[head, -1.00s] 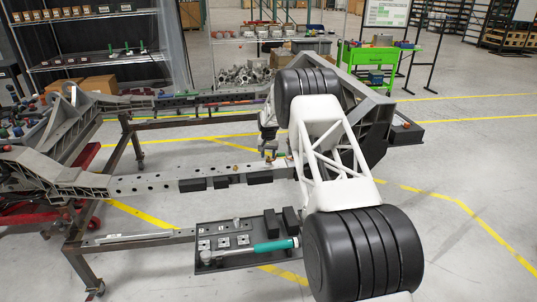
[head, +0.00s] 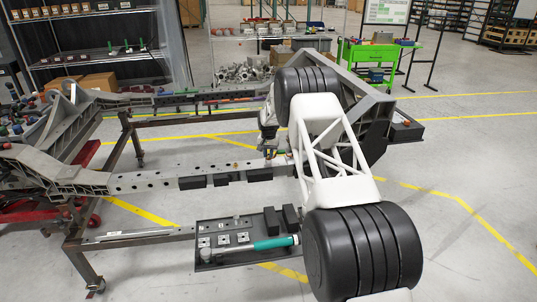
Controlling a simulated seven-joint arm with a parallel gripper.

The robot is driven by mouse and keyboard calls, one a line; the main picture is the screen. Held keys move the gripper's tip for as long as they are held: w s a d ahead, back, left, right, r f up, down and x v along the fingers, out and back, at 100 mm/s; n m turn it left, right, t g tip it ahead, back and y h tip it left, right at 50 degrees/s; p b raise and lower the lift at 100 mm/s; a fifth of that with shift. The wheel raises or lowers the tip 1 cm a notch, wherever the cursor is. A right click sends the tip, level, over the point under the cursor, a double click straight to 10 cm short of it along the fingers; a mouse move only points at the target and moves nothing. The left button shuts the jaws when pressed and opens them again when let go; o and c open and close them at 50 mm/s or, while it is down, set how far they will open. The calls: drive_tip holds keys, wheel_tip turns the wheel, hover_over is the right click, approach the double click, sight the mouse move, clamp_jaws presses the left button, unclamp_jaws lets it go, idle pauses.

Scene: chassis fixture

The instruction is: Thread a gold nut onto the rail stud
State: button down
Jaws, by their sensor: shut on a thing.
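The grey rail (head: 150,182) runs across the middle of the head view, with a row of holes along it. A small gold piece (head: 235,165) stands on the rail's top, left of my gripper; whether it is a nut, a stud or both is too small to tell. My gripper (head: 270,154) is low over the rail's right part, beside my white arm. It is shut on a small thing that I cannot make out. My arm hides the rail's right end, and I cannot make out a bare rail stud near the fingers.
A dark tray (head: 208,262) in front of the rail holds a teal-handled tool (head: 272,243), several small square plates and a small upright part. Black blocks (head: 228,178) line the rail's front side. A green cart (head: 372,55) stands at the back.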

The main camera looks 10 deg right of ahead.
drive_tip(key=m, duration=0.5)
drive_tip(key=shift+f, duration=0.15)
drive_tip(key=m, duration=0.4)
drive_tip(key=shift+m, duration=2.6)
drive_tip(key=shift+m, duration=1.4)
drive_tip(key=shift+d+f+m, duration=0.1)
drive_tip(key=shift+m, duration=1.3)
